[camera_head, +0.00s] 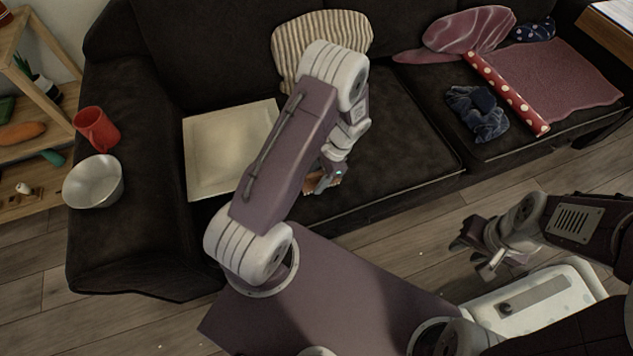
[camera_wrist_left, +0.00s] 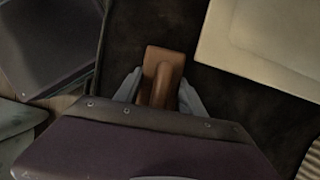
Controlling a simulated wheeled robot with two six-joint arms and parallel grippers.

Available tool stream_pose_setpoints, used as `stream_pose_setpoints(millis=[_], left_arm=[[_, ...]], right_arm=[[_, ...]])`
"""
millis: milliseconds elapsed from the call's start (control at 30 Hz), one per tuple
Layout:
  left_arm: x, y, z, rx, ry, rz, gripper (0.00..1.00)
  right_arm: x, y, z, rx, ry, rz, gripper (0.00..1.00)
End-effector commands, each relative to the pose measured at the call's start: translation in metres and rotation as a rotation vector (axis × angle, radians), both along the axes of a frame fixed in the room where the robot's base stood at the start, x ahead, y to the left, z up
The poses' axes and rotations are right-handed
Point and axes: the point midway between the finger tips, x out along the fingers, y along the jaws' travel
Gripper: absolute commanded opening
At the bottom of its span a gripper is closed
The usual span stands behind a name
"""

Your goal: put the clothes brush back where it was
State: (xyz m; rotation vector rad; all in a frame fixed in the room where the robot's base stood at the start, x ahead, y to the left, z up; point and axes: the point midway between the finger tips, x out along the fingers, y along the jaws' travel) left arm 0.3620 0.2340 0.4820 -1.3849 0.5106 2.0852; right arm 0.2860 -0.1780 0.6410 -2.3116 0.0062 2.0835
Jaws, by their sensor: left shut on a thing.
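The clothes brush (camera_wrist_left: 163,72) shows in the left wrist view as a brown wooden piece between the two fingers of my left gripper (camera_wrist_left: 158,92). The gripper is shut on it. In the head view my left gripper (camera_head: 327,180) is mostly behind my own arm, near the front edge of the sofa seat. A small brown part of the brush (camera_head: 337,177) shows beside it. I cannot tell whether the brush touches the seat. My right gripper (camera_head: 478,252) is over the floor at the right, open and empty.
A cream square tray (camera_head: 200,165) lies on the left seat of the dark sofa (camera_head: 420,120), beside a striped cushion (camera_head: 300,40). A red mug (camera_head: 96,128) and a metal bowl (camera_head: 94,182) stand on the left armrest. A spotted red roll (camera_head: 507,92) and cloths lie on the right seat.

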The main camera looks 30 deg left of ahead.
Motion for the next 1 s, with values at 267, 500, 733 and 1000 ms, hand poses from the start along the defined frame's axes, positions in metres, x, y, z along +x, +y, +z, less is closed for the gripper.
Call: stream_pose_setpoints(millis=[267, 500, 733, 1000], left_arm=[[0.000, 0.000, -0.009, 0.000, 0.000, 0.001, 0.03], [0.000, 0.000, -0.011, 0.000, 0.000, 0.001, 0.69], [0.000, 0.000, -0.011, 0.000, 0.000, 0.001, 0.69], [0.014, -0.011, 0.038, 0.000, -0.006, -0.001, 0.69]], right_arm=[[0.000, 0.000, -0.005, 0.000, 0.000, 0.000, 0.36], [0.000, 0.000, -0.006, 0.000, 0.000, 0.000, 0.36], [0.000, 0.000, -0.005, 0.000, 0.000, 0.000, 0.36], [0.000, 0.000, 0.021, 0.000, 0.000, 0.000, 0.36]])
